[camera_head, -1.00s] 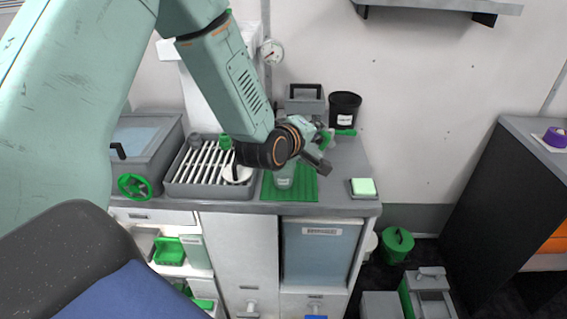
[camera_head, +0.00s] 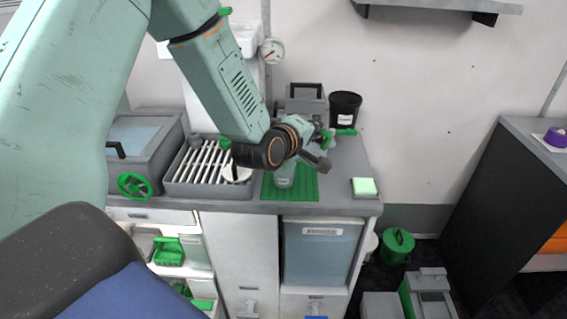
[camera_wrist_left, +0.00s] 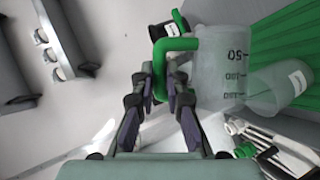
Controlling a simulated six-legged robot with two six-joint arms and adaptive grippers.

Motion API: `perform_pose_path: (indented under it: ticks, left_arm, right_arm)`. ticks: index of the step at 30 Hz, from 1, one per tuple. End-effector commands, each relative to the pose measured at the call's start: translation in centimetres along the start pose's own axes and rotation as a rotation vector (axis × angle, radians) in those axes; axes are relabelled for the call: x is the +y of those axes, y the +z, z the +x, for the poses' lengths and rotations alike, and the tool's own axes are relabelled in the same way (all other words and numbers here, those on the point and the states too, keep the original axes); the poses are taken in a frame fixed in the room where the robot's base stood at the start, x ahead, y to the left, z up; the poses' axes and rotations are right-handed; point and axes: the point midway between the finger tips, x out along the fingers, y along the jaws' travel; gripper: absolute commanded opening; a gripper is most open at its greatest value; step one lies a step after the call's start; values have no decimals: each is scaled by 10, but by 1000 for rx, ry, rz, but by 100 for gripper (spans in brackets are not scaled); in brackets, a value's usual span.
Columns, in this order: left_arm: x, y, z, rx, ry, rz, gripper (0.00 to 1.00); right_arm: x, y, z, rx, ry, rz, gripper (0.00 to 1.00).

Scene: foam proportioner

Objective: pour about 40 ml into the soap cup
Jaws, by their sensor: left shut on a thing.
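My left gripper (camera_head: 322,150) is over the counter, above and behind the green ribbed mat (camera_head: 312,187). In the wrist view its jaws (camera_wrist_left: 162,92) are shut on the green handle of a clear measuring jug (camera_wrist_left: 222,62) with volume marks. The jug's lip is close to a translucent cup with a white label (camera_wrist_left: 299,82). I cannot tell whether they touch, or whether liquid is flowing. In the head view the cup (camera_head: 284,180) stands on the mat, partly hidden by the gripper. My right gripper is not in view.
A slatted rack (camera_head: 180,188) with a white round piece (camera_head: 237,173) is left of the mat. A black tub (camera_head: 344,109) stands behind, and a pale green sponge (camera_head: 364,186) lies on a grey tray at right. Counter between the tub and the sponge is clear.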

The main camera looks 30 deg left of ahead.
Motion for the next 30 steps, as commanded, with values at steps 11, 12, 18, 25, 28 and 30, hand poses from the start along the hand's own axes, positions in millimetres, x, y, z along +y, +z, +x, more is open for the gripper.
perform_pose_path:
  ticks: [11,12,18,25,28,30]
  left_arm:
    - [-2,-2,0,-7,15,-35,0]
    - [-2,-3,0,-7,16,-38,0]
    - [-3,-4,0,-11,23,-53,0]
    - [-3,-6,-1,-15,31,-76,0]
    - [-3,-7,-1,-17,35,-86,0]
    - [-2,-7,-2,-18,38,-90,0]
  right_arm:
    - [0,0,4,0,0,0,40]
    - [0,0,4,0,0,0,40]
    - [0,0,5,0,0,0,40]
    - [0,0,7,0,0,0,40]
    - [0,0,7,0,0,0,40]
    - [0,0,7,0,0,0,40]
